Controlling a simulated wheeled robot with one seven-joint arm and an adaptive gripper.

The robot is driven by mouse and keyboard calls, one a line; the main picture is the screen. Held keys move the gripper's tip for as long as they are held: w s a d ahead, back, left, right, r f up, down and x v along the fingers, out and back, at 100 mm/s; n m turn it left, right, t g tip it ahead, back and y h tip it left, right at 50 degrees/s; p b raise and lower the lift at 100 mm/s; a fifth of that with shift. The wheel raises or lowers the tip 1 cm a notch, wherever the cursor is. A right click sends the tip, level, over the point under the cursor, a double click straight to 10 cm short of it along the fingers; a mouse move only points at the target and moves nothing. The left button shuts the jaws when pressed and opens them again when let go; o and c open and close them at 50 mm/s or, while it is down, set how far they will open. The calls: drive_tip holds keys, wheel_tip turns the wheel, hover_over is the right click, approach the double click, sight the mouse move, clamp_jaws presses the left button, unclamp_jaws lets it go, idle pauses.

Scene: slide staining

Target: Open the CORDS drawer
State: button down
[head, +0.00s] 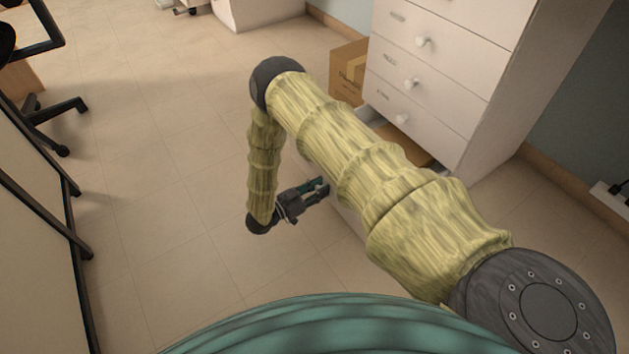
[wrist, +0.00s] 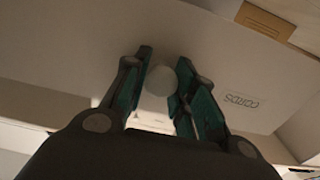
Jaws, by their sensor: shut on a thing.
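The CORDS drawer front (wrist: 215,60) fills much of the wrist view, with its label (wrist: 243,104) upside down on the right. Its round pale knob (wrist: 160,80) sits between my two fingers. My gripper (wrist: 165,85) is shut on this knob. In the head view my gripper (head: 322,187) is low at the cabinet's left side, its fingers against the pale drawer front (head: 348,217). This lowest drawer appears pulled out from the white cabinet (head: 480,50), with brown contents (head: 412,148) showing inside. My arm hides much of the drawer, and the knob is not visible in the head view.
Several closed drawers with round knobs (head: 411,83) are above. A cardboard box (head: 348,72) stands on the floor beside the cabinet. The tiled floor (head: 170,150) left of my gripper is clear. A dark-framed panel (head: 40,230) and chair legs (head: 50,120) are at far left.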

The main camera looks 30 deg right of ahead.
drive_tip(key=shift+s+a, duration=0.1)
idle(0.3)
drive_tip(key=c, duration=1.1)
unclamp_jaws()
drive_tip(key=shift+c, duration=0.2)
drive_tip(key=shift+a, duration=0.15)
drive_tip(key=a, duration=1.1)
drive_tip(key=shift+s+a, duration=0.2)
drive_tip(key=shift+a, duration=0.15)
